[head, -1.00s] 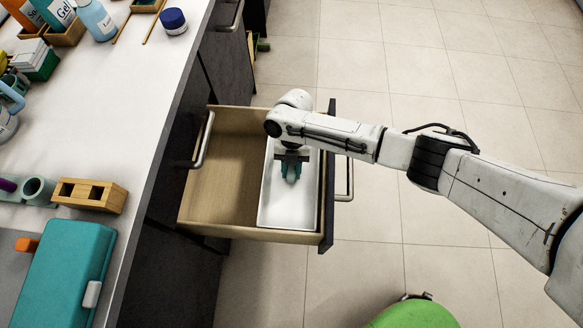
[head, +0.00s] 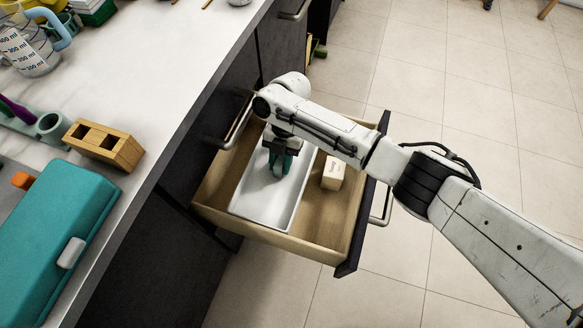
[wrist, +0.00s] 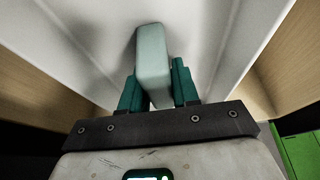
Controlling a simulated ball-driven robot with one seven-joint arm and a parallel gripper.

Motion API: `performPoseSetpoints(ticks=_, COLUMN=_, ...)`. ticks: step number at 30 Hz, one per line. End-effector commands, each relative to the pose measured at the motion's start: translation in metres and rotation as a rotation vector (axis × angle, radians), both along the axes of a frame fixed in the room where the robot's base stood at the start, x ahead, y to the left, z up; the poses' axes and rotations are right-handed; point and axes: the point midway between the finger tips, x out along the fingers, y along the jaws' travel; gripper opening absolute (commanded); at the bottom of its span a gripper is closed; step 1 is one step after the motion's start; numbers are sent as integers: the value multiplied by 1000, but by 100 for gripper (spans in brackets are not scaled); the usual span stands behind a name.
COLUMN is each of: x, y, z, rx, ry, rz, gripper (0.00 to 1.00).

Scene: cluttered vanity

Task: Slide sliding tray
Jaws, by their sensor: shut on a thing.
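The white sliding tray (head: 262,203) sits inside the open wooden drawer (head: 322,212), left of the drawer's middle, towards the cabinet. My gripper (head: 281,164) reaches down into the tray. In the wrist view, the green fingers of my gripper (wrist: 159,88) are shut on a pale grey-green upright grip (wrist: 153,58) that stands in the tray (wrist: 215,40). In the head view my wrist and fingers mostly hide this grip. The far end of the tray is partly hidden by my arm.
A small pale box (head: 333,173) lies on the drawer floor, right of the tray. The drawer front (head: 364,225) has a metal handle (head: 382,207). The counter at left holds a teal case (head: 65,215) and a wooden block (head: 104,143). Tiled floor at right is clear.

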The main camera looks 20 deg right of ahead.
Motion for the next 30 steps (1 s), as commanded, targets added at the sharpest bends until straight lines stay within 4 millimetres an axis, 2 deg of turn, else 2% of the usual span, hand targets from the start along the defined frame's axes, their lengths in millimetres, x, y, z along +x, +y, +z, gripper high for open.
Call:
performPoseSetpoints(ticks=8, x=2, y=-1, z=1, rx=-3, ry=-4, rz=-4, gripper=0)
performPoseSetpoints(ticks=9, x=2, y=-1, z=1, rx=-3, ry=-4, rz=-4, gripper=31)
performPoseSetpoints(ticks=15, x=1, y=-1, z=0, rx=-3, ry=-2, rz=-3, gripper=50)
performPoseSetpoints(ticks=23, x=1, y=0, z=1, rx=-2, ry=-1, rz=-2, gripper=51)
performPoseSetpoints(ticks=26, x=3, y=-1, z=8, rx=0, ry=-2, rz=-3, gripper=51)
performPoseSetpoints(ticks=30, x=10, y=-6, z=28, rx=0, ry=-4, rz=-3, gripper=51)
